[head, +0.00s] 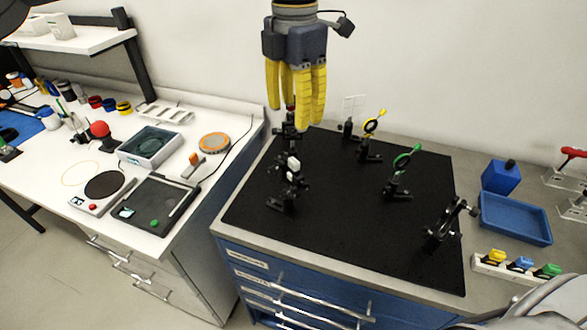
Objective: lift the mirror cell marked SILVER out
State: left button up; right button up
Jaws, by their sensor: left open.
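My left gripper (297,118) hangs from the top middle with its yellow fingers pointing down, open, over the back left of the black optical board (340,222). No SILVER marking is legible, so I cannot tell which is that mirror cell. The fingers partly cover the view behind them. My right gripper is not in view.
The board's front middle is clear.

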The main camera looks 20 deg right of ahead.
aim_at(294, 160)
pick_arm(q)
jog(key=shift+s+a+f, duration=0.1)
jog(key=shift+f, duration=5.6)
jog(key=shift+o, duration=0.2)
grip_shut()
